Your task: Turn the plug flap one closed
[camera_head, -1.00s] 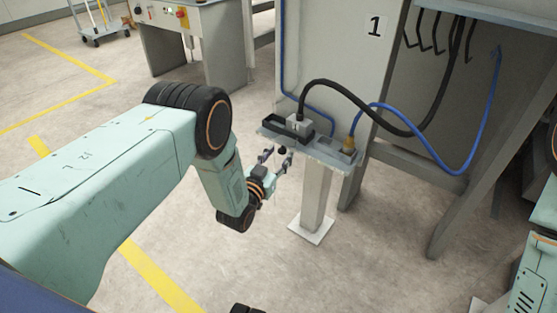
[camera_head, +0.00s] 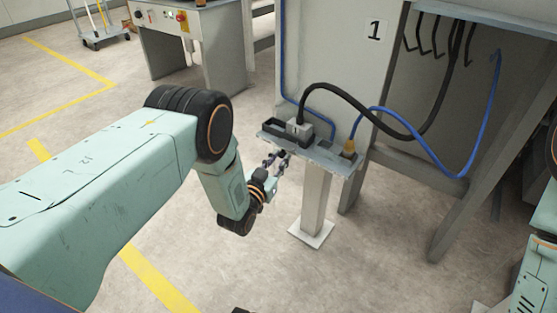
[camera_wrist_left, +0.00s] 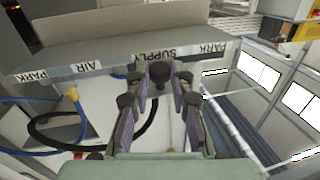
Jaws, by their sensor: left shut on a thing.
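I cannot clearly single out plug flap one. My left gripper (camera_head: 277,160) is at the shelf's front edge, below the grey plug. In the left wrist view a black round knob (camera_wrist_left: 160,73) sits between the fingertips of my left gripper (camera_wrist_left: 160,85), which are shut on it. The knob is at the shelf edge by the SUPPLY label (camera_wrist_left: 155,56). My right gripper is out of view.
A yellow plug (camera_head: 348,148) with a blue hose (camera_head: 432,161) stands on the shelf's right side. A panel marked 1 (camera_head: 340,65) rises behind. Dark hooks (camera_head: 440,35) hang at upper right.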

